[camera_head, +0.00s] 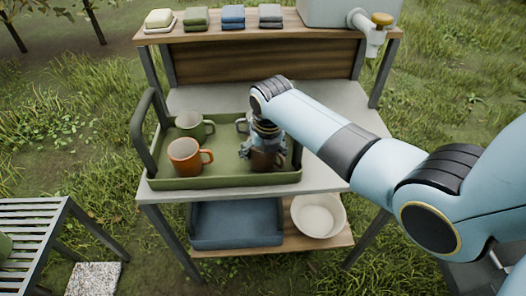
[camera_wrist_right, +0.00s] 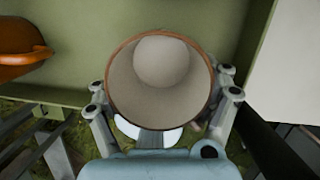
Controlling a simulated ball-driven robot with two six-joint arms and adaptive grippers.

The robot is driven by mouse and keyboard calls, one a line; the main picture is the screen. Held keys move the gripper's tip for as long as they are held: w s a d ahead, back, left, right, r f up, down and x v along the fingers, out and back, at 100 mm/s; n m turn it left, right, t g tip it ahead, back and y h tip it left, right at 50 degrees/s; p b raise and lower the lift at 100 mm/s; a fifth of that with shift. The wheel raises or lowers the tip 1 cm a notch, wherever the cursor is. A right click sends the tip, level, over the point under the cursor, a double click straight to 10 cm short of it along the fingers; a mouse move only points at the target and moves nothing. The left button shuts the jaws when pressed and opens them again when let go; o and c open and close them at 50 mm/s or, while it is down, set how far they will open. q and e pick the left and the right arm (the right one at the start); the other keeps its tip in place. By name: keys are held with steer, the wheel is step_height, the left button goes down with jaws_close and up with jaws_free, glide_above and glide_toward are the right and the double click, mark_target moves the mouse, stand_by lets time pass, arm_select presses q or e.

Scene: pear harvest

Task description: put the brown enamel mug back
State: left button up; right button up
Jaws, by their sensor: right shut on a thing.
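The brown enamel mug (camera_head: 263,160) is upright in the right front part of the green tray (camera_head: 225,181), partly hidden by my right gripper (camera_head: 267,143). In the right wrist view the mug (camera_wrist_right: 160,60) shows its brown rim and pale, empty inside, between the two fingers of the right gripper (camera_wrist_right: 162,97). The right gripper is shut on the mug from above. I cannot tell whether the mug's base touches the tray floor. My left gripper is not in view.
An orange mug (camera_head: 184,156) and a green mug (camera_head: 190,125) stand left in the tray; another mug (camera_head: 241,124) is partly hidden behind my gripper. The tray's dark handle (camera_head: 141,130) rises at left. A blue bin (camera_head: 237,223) and white bowl (camera_head: 318,216) are below.

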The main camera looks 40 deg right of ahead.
steer(key=shift+f+b, duration=0.4)
steer(key=shift+f, duration=0.3)
steer(key=o, duration=1.4)
steer(key=shift+r, duration=0.1)
step_height(320, 180, up, 10)
steer(key=shift+f, duration=0.1)
